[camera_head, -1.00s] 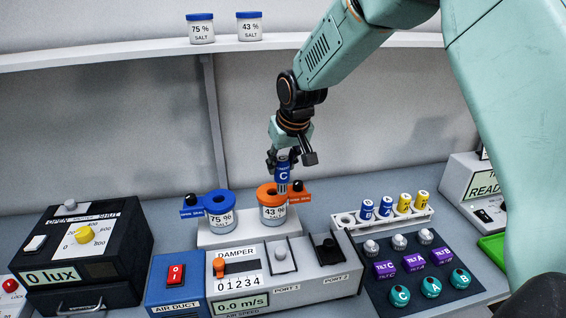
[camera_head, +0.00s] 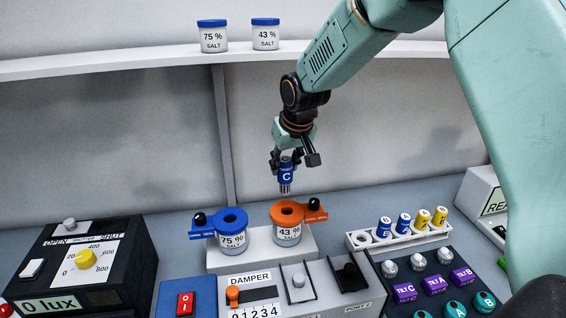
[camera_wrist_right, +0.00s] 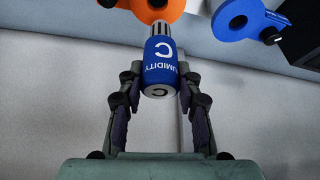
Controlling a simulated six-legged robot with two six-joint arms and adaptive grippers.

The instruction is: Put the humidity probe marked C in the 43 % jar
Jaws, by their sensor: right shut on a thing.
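The blue humidity probe marked C (camera_head: 286,174) is held upright by my right gripper (camera_head: 286,160), metal tip down. The tip is apart from the orange lid (camera_head: 287,211) of the 43 % jar (camera_head: 287,236), above or behind its hole; the depth is hard to tell. In the right wrist view the probe (camera_wrist_right: 161,65) sits between the gripper's fingers (camera_wrist_right: 159,95), with part of the orange lid (camera_wrist_right: 148,10) past its tip. The lid's arm points right and the hole is uncovered. My left gripper is not in view.
The 75 % jar (camera_head: 232,241) with a blue lid stands left of the 43 % jar on a white block (camera_head: 262,262). A rack (camera_head: 432,236) with blue and yellow probes is at the right. Salt jars stand on the shelf (camera_head: 150,62). The damper box (camera_head: 250,278) is in front.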

